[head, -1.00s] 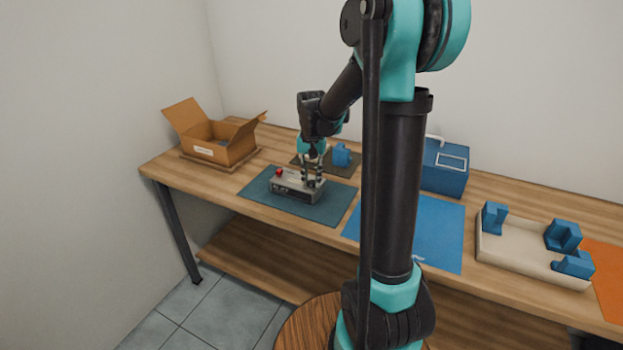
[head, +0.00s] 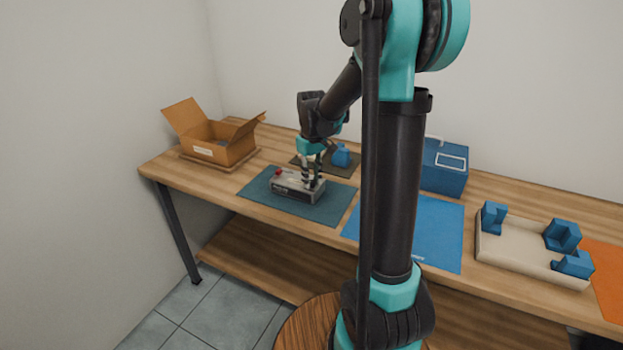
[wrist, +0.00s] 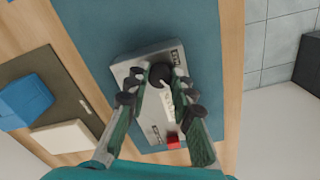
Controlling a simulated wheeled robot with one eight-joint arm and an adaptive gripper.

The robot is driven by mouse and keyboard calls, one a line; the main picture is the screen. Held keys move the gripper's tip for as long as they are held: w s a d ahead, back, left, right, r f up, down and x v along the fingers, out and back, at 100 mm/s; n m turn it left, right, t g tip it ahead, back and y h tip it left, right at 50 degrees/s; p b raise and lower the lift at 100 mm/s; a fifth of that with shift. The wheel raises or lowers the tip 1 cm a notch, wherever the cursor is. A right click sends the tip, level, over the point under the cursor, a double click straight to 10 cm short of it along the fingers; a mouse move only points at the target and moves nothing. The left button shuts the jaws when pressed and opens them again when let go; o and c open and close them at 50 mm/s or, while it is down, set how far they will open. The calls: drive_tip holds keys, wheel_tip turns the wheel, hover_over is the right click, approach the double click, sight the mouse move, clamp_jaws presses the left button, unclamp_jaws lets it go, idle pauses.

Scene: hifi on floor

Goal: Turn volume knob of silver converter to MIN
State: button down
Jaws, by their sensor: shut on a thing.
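The silver converter (head: 291,187) lies on the dark teal mat (head: 331,213) on the wooden bench, with a red button (head: 278,171) at its left end. In the wrist view the converter (wrist: 155,119) shows its top, with the red button (wrist: 173,141) at the lower end and the round black volume knob (wrist: 160,74) at the upper end. My gripper (wrist: 153,97) has its fingers on either side of the knob and is shut on it. In the head view my gripper (head: 312,181) points down at the converter's right part. The knob's pointer and MIN mark are too small to read.
An open cardboard box (head: 225,148) stands at the bench's left end. A small blue part (head: 341,155) sits on a dark mat behind the converter. A blue mat (head: 436,232), a blue case (head: 445,168) and a beige tray (head: 510,253) with blue blocks are to the right.

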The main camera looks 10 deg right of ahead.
sight(312, 182)
drive_tip(key=shift+n, duration=0.3)
idle(0.4)
drive_tip(key=c, duration=1.3)
unclamp_jaws()
wheel_tip(312, 182, up, 12)
